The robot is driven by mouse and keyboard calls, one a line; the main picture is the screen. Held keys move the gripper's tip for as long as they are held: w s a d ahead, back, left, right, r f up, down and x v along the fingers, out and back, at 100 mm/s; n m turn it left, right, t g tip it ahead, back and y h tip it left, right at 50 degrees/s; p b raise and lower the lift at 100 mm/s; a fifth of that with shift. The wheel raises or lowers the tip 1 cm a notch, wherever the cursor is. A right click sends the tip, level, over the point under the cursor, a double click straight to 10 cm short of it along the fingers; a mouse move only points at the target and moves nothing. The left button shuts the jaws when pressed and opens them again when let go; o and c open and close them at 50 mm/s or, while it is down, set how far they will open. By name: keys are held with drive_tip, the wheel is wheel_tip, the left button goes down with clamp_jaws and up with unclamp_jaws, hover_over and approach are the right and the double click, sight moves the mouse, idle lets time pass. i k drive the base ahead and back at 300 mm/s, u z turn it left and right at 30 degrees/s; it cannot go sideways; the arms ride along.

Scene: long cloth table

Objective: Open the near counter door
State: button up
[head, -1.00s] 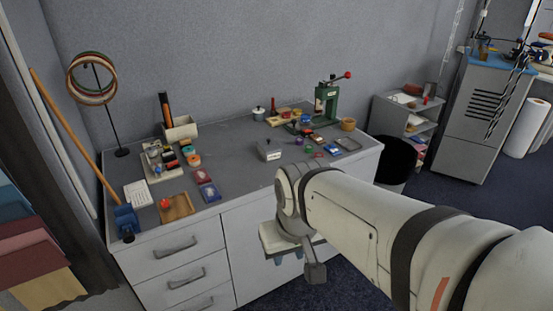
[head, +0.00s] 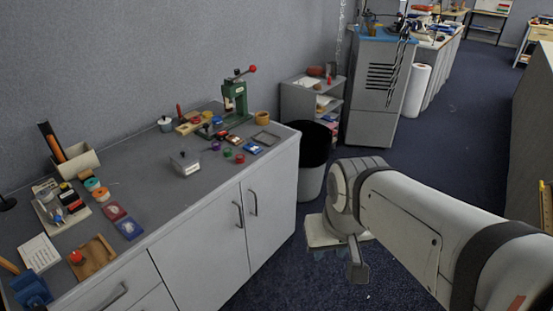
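The near counter (head: 130,170) has a grey top and a white front, on the left of the head view. Two white doors, a left door (head: 205,255) and a right door (head: 270,215), fill the right part of its front, beside drawers. Both doors look shut. Each has an upright bar handle, the left one (head: 239,214) and the right one (head: 253,202), close to the seam between them. My gripper (head: 335,262) is to the right of the doors, over the blue carpet and apart from the handles. Its fingers are mostly hidden behind my wrist.
A dark bin (head: 312,160) stands at the counter's right end, with a low shelf (head: 310,100) and a grey cabinet (head: 376,95) behind it. The counter top holds a green press (head: 237,98) and small items. Carpet (head: 440,140) is open to the right.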

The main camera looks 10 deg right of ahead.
sight(268, 195)
drive_tip(key=z, duration=0.9)
drive_tip(key=i, duration=1.75)
drive_tip(key=u, duration=2.9)
drive_tip(key=k, duration=0.8)
drive_tip(key=z, duration=0.25)
drive_tip(key=i, duration=0.2)
drive_tip(key=u, duration=0.2)
